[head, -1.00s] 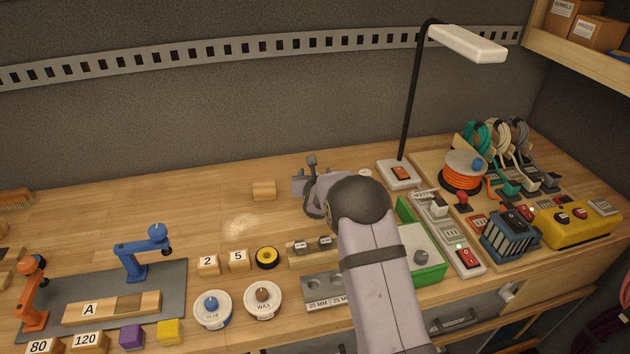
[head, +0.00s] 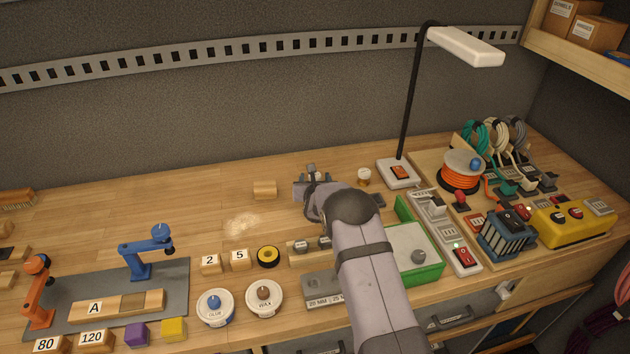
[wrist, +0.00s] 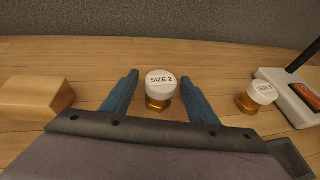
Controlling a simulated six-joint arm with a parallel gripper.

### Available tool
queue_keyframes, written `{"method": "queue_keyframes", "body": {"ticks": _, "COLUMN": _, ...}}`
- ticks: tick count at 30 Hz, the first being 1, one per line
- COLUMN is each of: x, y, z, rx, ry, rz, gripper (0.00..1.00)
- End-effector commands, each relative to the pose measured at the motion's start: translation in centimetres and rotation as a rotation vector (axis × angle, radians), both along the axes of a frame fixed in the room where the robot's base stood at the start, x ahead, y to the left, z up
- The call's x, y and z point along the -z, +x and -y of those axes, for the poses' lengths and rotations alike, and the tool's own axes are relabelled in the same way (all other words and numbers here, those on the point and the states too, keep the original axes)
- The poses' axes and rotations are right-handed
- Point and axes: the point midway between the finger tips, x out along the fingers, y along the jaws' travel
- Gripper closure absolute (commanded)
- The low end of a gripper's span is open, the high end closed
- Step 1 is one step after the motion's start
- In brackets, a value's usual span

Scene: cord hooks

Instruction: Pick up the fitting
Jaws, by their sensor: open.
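A brass fitting with a white cap marked SIZE 2 (wrist: 160,85) stands upright in the middle of the wrist view. My gripper (wrist: 159,76) is open, with one blue finger on each side of this fitting. Gaps show between the fitting and both fingers, and nothing is held. A second brass fitting with a white cap (wrist: 257,95) stands to the right by the lamp base; its number is hard to read. It also shows in the head view (head: 364,177). In the head view my gripper mostly hides the SIZE 2 fitting.
A wooden block (wrist: 37,97) lies left of my gripper. The lamp base (head: 399,173) stands to the right, with a green-edged tray (head: 432,272) nearer the front. The bench behind the SIZE 2 fitting is clear up to the grey wall.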

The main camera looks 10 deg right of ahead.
Motion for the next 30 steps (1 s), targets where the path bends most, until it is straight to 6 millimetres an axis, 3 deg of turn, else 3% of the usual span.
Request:
{"method": "queue_keyframes", "body": {"ticks": 5, "x": 0.0, "y": 0.0, "z": 0.0, "rx": 0.000, "ry": 0.000, "rz": 0.000, "gripper": 0.49}}
{"method": "queue_keyframes", "body": {"ticks": 9, "x": 0.0, "y": 0.0, "z": 0.0, "rx": 0.000, "ry": 0.000, "rz": 0.001, "gripper": 0.82}}
{"method": "queue_keyframes", "body": {"ticks": 11, "x": 0.0, "y": 0.0, "z": 0.0, "rx": 0.000, "ry": 0.000, "rz": 0.001, "gripper": 0.93}}
{"method": "queue_keyframes", "body": {"ticks": 22, "x": -0.5, "y": 0.1, "z": 0.0, "rx": 0.000, "ry": -0.001, "rz": 0.004, "gripper": 0.93}}
{"method": "queue_keyframes", "body": {"ticks": 30, "x": -3.4, "y": 0.1, "z": 0.0, "rx": 0.000, "ry": -0.002, "rz": 0.008, "gripper": 0.93}}
